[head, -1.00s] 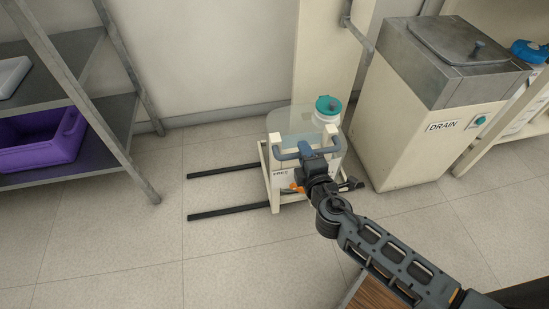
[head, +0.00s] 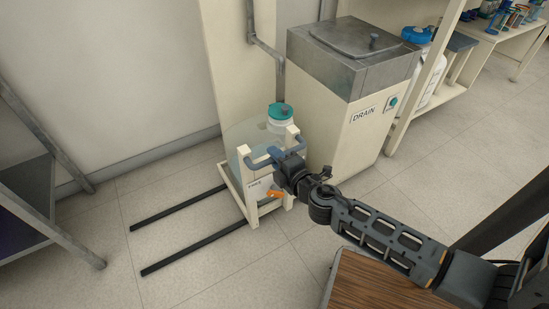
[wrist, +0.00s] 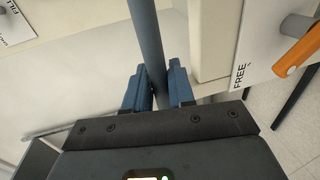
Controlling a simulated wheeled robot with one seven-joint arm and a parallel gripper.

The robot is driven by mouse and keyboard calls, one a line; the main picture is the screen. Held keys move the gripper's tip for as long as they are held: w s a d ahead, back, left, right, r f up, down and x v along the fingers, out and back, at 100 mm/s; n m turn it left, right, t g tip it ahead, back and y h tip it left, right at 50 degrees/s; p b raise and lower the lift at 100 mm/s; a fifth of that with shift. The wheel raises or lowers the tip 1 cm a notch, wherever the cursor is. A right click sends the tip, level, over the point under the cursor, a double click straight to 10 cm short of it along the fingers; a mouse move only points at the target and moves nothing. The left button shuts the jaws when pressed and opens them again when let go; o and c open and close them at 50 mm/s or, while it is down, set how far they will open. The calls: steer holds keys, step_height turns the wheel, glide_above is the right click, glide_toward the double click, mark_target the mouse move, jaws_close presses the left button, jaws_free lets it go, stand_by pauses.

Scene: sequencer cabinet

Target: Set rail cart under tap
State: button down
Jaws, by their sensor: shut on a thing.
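The rail cart (head: 252,212) is a cream frame on the floor at the right end of two dark rails (head: 190,208). My gripper (head: 279,164) is at the cart's blue handle bar. In the wrist view, my gripper's blue fingers (wrist: 160,88) are shut around the blue bar (wrist: 147,40). The orange lever also shows in the wrist view (wrist: 298,52).
A cream cabinet labelled DRAIN (head: 345,110) stands right behind the cart. A cream column (head: 232,70) with a grey pipe (head: 265,45) rises behind the cart. A grey shelf rack (head: 25,190) is at the left. The floor around the rails is clear.

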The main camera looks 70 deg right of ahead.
steer(key=shift+s+d, duration=0.25)
steer(key=shift+d, duration=0.05)
steer(key=c, duration=1.1)
jaws_free()
steer(key=shift+w, duration=0.1)
steer(key=shift+a, duration=0.1)
steer(key=b+v, duration=0.1)
steer(key=v, duration=0.6)
steer(key=shift+s+a, duration=0.2)
steer(key=shift+s, duration=0.15)
steer(key=shift+a, duration=0.1)
